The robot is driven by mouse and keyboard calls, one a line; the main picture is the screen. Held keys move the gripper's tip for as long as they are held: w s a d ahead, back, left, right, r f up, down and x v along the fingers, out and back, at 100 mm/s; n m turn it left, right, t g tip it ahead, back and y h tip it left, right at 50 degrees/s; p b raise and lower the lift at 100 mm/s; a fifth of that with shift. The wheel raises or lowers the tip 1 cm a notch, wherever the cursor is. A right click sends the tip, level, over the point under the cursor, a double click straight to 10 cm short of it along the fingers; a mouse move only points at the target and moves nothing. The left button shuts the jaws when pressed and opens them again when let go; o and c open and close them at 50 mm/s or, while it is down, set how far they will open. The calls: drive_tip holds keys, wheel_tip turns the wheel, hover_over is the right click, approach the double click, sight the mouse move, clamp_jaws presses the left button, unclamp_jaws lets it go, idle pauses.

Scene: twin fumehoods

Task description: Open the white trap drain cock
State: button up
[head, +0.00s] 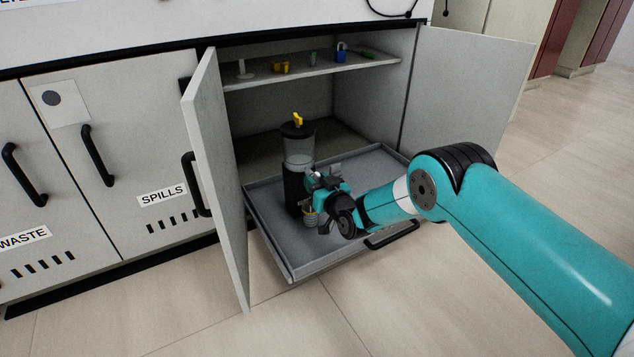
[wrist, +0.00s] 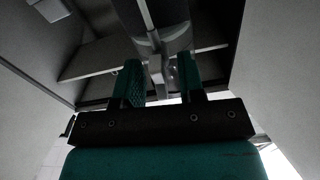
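The trap (head: 299,152) stands upright on the pulled-out tray, with a clear cylinder, a dark lower part and a black lid with a yellow lever on top. My gripper (head: 313,182) is at the right side of its lower part, partly covering it. In the wrist view my gripper (wrist: 160,82) has its two teal fingers apart. A light grey piece (wrist: 154,42) with a narrow stem lies ahead of and between the fingers, with dark gaps on both sides. It may be the drain cock, but I cannot tell for sure. In the head view the white cock cannot be made out clearly.
The tray (head: 262,218) extends from the open cabinet, with a door (head: 217,175) on the left and another (head: 465,85) on the right. A shelf (head: 300,75) above holds small fittings.

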drive_tip(key=shift+r, duration=0.1)
drive_tip(key=p+v, duration=1.7)
drive_tip(key=p, duration=0.2)
drive_tip(key=shift+d, duration=0.2)
drive_tip(key=shift+s, duration=0.15)
